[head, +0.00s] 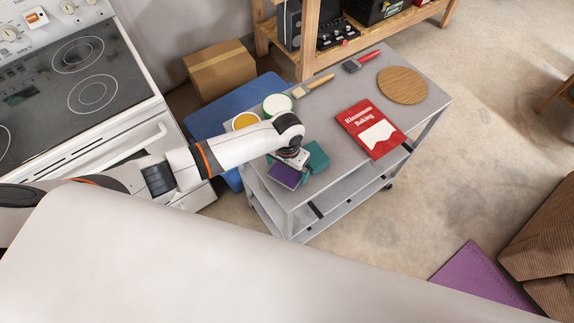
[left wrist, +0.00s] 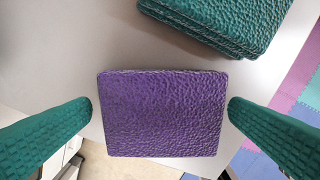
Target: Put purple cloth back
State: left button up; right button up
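The purple cloth (head: 284,176) is a flat, square folded piece at the near left corner of the grey cart top (head: 331,110). In the left wrist view the purple cloth (left wrist: 162,113) fills the middle, with a textured surface. My left gripper (head: 292,164) is right over it, pointing down. Its two green-padded fingers (left wrist: 160,110) are spread, one at each side of the cloth, with narrow gaps showing. A stack of green cloths (head: 317,158) lies beside the purple one; it also shows in the left wrist view (left wrist: 205,25). My right gripper is not in view.
A stove (head: 80,80) stands left.

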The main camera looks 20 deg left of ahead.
aim_at(287, 169)
pick_arm(q)
jog(key=shift+r, duration=0.15)
notch_tip(287, 169, up, 12)
jog(key=shift+b, duration=0.45)
dwell(0.5)
